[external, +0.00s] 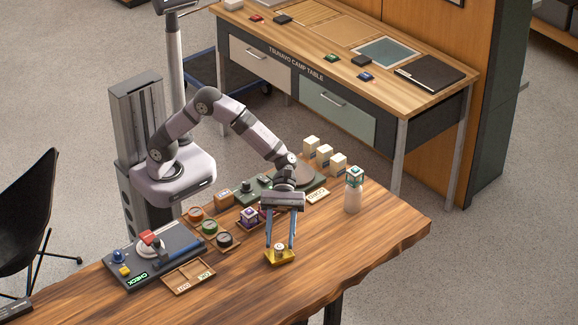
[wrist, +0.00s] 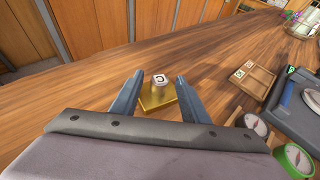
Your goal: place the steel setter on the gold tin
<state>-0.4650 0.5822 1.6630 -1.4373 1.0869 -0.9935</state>
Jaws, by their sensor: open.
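The gold tin (external: 281,260) sits on the wooden table near its front edge; it also shows in the wrist view (wrist: 155,105). The steel setter (external: 280,247), a small piece with a white lettered top, stands upright on the gold tin; its top shows in the wrist view (wrist: 160,79). My gripper (external: 280,246) points down with its fingers apart, one on each side of the setter. In the wrist view my gripper (wrist: 160,79) shows gaps between both fingers and the setter. The setter's lower part is hard to make out.
The table's right end is clear.

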